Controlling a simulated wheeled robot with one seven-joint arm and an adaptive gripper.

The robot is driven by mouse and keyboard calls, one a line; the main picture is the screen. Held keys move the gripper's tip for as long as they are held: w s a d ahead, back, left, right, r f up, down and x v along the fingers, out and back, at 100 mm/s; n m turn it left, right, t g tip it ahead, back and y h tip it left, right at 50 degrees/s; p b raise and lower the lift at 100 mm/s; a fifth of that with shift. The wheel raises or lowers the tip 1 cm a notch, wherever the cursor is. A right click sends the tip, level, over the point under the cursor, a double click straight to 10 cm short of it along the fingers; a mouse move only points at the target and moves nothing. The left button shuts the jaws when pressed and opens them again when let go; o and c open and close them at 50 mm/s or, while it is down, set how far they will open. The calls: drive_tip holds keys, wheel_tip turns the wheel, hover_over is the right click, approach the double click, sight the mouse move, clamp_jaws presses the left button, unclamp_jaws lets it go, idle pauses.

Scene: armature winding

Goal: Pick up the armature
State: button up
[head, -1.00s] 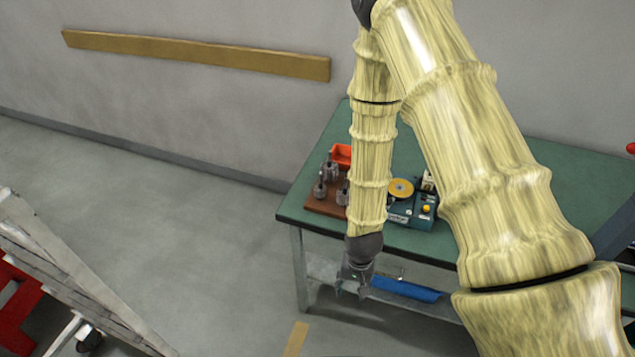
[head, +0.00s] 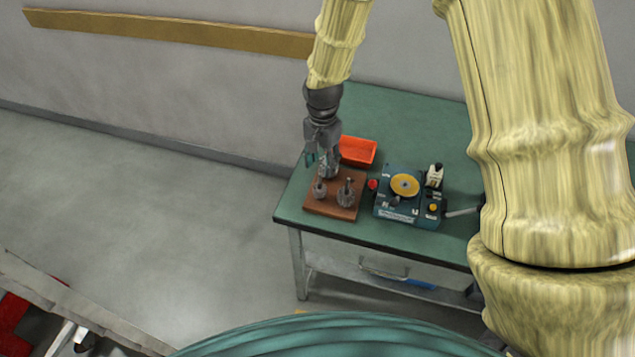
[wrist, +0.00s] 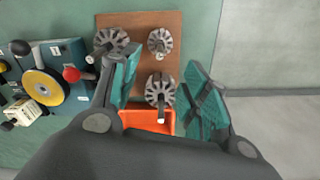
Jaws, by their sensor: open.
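Three grey slotted armatures stand upright on a brown board on the green bench. One armature (wrist: 158,90) lies between the two teal fingers of my gripper (wrist: 165,92) in the wrist view, apart from both. In the head view it shows just below my gripper (head: 322,158), partly hidden by it. A second armature (head: 346,192) stands at the board's front right and a smaller one (head: 320,188) at its front left. The brown board (head: 328,208) is near the bench's left end. My gripper is open and empty.
An orange tray (head: 358,151) sits behind the board. A winding machine (head: 404,186) with a yellow disc and a red knob stands right of it. The wall is behind the green bench (head: 400,115); open floor lies left.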

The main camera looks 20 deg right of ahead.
sight(320, 188)
drive_tip(key=shift+s+f, duration=0.3)
drive_tip(key=shift+f, duration=0.05)
drive_tip(key=shift+s+a+f+p, duration=0.2)
drive_tip(key=shift+s+f+p, duration=0.4)
drive_tip(key=shift+s, duration=0.3)
drive_tip(key=shift+w+f, duration=0.45)
drive_tip(key=shift+f, duration=0.15)
drive_tip(key=shift+w+f, duration=0.4)
drive_tip(key=shift+f, duration=0.2)
drive_tip(key=shift+s+a+f+p, duration=0.15)
drive_tip(key=shift+s+f+p, duration=0.2)
drive_tip(key=shift+s+p, duration=0.3)
drive_tip(key=f, duration=0.1)
drive_tip(key=f+p, duration=0.1)
drive_tip(key=shift+w+a+f, duration=0.1)
drive_tip(key=shift+w+f, duration=0.3)
drive_tip(key=shift+s+f+p, duration=0.15)
drive_tip(key=shift+f+p, duration=0.2)
drive_tip(key=shift+f, duration=0.2)
clamp_jaws()
